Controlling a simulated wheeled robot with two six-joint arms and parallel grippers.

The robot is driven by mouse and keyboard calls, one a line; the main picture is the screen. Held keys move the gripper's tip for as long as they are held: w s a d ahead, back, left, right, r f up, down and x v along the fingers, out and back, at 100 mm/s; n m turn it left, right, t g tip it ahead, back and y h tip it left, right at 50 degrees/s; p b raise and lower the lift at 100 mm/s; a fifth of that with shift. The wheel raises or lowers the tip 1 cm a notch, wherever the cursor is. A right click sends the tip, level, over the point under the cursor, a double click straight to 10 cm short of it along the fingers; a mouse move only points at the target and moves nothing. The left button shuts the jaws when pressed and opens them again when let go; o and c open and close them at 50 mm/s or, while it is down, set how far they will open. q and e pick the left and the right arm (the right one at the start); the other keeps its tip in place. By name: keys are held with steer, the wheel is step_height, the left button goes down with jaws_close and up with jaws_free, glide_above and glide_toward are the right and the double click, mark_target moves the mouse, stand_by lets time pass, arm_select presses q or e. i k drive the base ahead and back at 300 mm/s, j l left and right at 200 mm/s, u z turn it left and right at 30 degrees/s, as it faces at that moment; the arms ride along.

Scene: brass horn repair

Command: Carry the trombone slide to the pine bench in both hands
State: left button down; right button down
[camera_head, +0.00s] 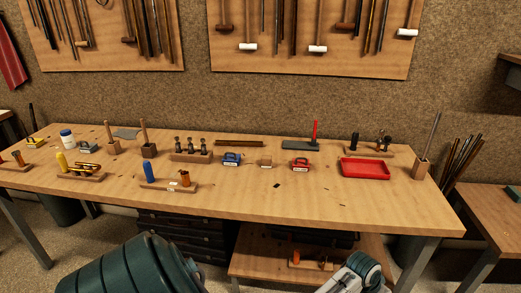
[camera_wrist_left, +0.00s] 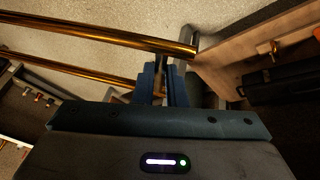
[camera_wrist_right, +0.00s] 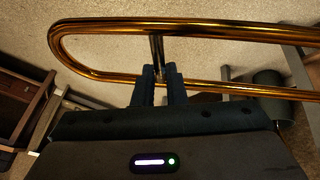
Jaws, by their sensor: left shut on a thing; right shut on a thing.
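The trombone slide is a pair of long, parallel brass tubes. In the left wrist view its upper tube (camera_wrist_left: 100,33) ends near the middle of the picture. In the right wrist view the slide (camera_wrist_right: 220,30) shows its rounded U-bend at the left. My right gripper (camera_wrist_right: 159,80) is shut on the short cross brace between the tubes. My left gripper (camera_wrist_left: 162,82) is shut on the slide near the tube end; its fingers partly hide the grip point. The slide and both grippers are out of sight in the head view. A long pale wooden bench (camera_head: 330,205) stands ahead.
The bench holds a red tray (camera_head: 365,169), a blue tool (camera_head: 231,159), a red tool (camera_head: 300,164) and several wooden holders. Its front middle is mostly clear. A lower wooden shelf (camera_head: 250,265) is underneath. Another wooden table (camera_head: 480,195) stands at the right.

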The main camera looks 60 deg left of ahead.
mark_target(332, 201)
steer(key=u, duration=1.25)
